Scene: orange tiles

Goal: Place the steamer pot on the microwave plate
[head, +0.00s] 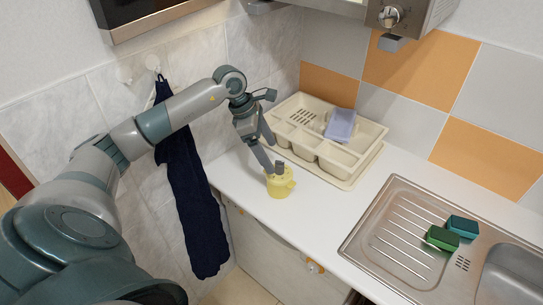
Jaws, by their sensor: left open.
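A small yellow pot-like vessel (281,187) with a side handle stands on the white counter near its front left edge; it may be the steamer pot. My left gripper (274,168) points down at it, open, with its fingertips at the vessel's top. I cannot tell whether the fingers touch it or reach inside its rim. A metallic appliance with a round knob (389,16), perhaps the microwave, is cut off at the top right. Its inside and the microwave plate are not visible. My right gripper is not in view.
A cream dish rack (293,140) holding a bluish item (340,125) stands behind the vessel. A steel sink (390,240) with a green sponge (442,238) and a teal sponge (462,226) lies right. A dark towel (190,200) hangs left. The counter between rack and sink is clear.

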